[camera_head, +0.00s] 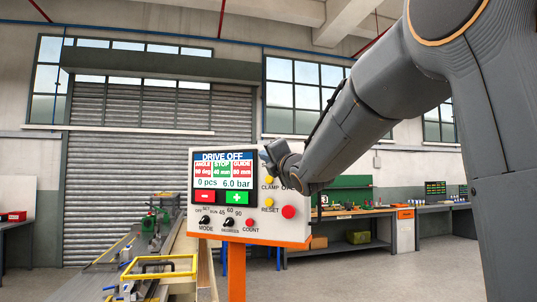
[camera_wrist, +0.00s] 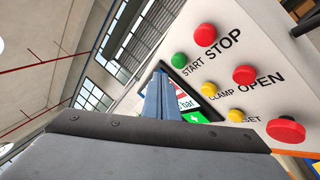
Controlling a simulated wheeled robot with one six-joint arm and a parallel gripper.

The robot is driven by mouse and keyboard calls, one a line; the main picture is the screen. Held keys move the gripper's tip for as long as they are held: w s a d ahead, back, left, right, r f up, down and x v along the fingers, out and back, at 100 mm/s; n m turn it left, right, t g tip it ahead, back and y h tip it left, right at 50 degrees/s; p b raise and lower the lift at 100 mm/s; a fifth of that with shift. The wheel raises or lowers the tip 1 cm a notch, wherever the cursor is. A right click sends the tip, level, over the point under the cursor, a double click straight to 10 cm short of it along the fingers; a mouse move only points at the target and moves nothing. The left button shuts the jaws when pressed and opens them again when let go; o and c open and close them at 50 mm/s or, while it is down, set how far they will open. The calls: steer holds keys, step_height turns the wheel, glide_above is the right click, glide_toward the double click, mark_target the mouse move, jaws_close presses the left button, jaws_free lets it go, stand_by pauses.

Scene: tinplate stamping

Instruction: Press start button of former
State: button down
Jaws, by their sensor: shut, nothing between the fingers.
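The former's control panel (camera_head: 270,228) is a white box on an orange post. Its screen (camera_head: 223,170) reads "DRIVE OFF" and "0 pcs". The green START button (camera_wrist: 179,60) shows in the wrist view, left of the red STOP button (camera_wrist: 205,35). In the head view my arm hides START and STOP. My gripper (camera_wrist: 160,74) is shut and empty. Its fingertips show just left of START in the wrist view; whether they touch the panel I cannot tell. In the head view my gripper (camera_head: 269,151) is at the panel's upper right.
Nearby are the yellow CLAMP button (camera_wrist: 236,116), red OPEN button (camera_wrist: 244,75), yellow RESET button (camera_head: 270,208) and a large red button (camera_head: 288,212). A yellow frame (camera_head: 158,267) sits on the machine bed at left. A workbench (camera_head: 345,214) stands behind at right.

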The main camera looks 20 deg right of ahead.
steer(key=shift+w+d, duration=0.4)
steer(key=shift+w, duration=0.25)
steer(key=shift+f, duration=0.1)
stand_by(1.6)
steer(key=shift+w+d+b, duration=0.25)
steer(key=shift+w+b, duration=0.1)
steer(key=shift+b, duration=0.05)
steer(key=shift+w+d, duration=0.25)
steer(key=shift+w, duration=0.05)
stand_by(0.7)
steer(key=shift+s+a+b, duration=0.1)
steer(key=shift+b, duration=0.2)
steer(key=shift+s+a+b, duration=0.4)
steer(key=shift+s+b, duration=0.15)
steer(key=shift+b, duration=0.05)
steer(key=shift+s, duration=0.1)
steer(key=s+a+b, duration=0.1)
steer(key=s, duration=0.1)
steer(key=s+a+b, duration=0.2)
steer(key=shift+b, duration=0.3)
